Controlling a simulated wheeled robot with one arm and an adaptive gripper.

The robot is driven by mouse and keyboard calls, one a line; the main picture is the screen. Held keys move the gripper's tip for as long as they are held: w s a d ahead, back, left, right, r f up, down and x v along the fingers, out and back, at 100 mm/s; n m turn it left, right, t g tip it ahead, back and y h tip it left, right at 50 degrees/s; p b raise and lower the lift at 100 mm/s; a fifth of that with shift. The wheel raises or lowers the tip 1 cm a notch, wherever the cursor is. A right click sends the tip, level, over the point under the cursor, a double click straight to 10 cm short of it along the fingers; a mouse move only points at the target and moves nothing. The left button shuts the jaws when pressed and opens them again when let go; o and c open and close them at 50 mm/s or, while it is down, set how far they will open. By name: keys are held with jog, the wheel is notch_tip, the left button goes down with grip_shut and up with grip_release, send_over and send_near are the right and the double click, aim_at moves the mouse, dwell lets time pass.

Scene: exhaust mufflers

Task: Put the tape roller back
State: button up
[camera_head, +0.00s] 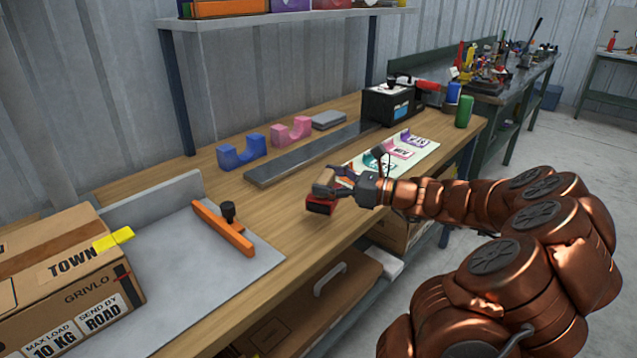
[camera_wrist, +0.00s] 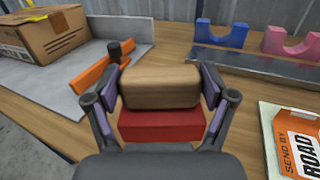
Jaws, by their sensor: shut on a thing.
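The tape roller (camera_wrist: 160,88) shows as a tan block above a red block. My gripper (camera_head: 342,188) is shut on its tan part, one finger on each side in the wrist view. In the head view the tape roller's red end (camera_head: 320,205) points to the lower left, over the front part of the wooden bench (camera_head: 290,215). I cannot tell whether the red part touches the bench. A blue cradle (camera_head: 241,151) and a pink cradle (camera_head: 292,131) stand farther back, both empty; they also show in the wrist view, blue (camera_wrist: 220,34) and pink (camera_wrist: 290,42).
A carton (camera_head: 65,285) and an orange bar with a black knob (camera_head: 225,228) stand on a grey plate at left. A dark metal strip (camera_head: 305,155) lies behind my gripper. A pale board with coloured labels (camera_head: 405,150) lies to the right. A black box (camera_head: 390,103) stands beyond.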

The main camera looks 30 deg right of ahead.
jog(key=w, duration=0.1)
jog(key=w+d, duration=0.1)
jog(key=w, duration=0.3)
jog(key=shift+d+f, duration=0.2)
jog(key=shift+f, duration=0.05)
jog(key=shift+w+d+f, duration=0.1)
jog(key=shift+w+f, duration=0.05)
jog(key=shift+f, duration=0.75)
jog(key=shift+w+f, duration=0.15)
jog(key=shift+f, duration=0.75)
jog(key=o, duration=1.3)
jog(key=shift+f, duration=0.15)
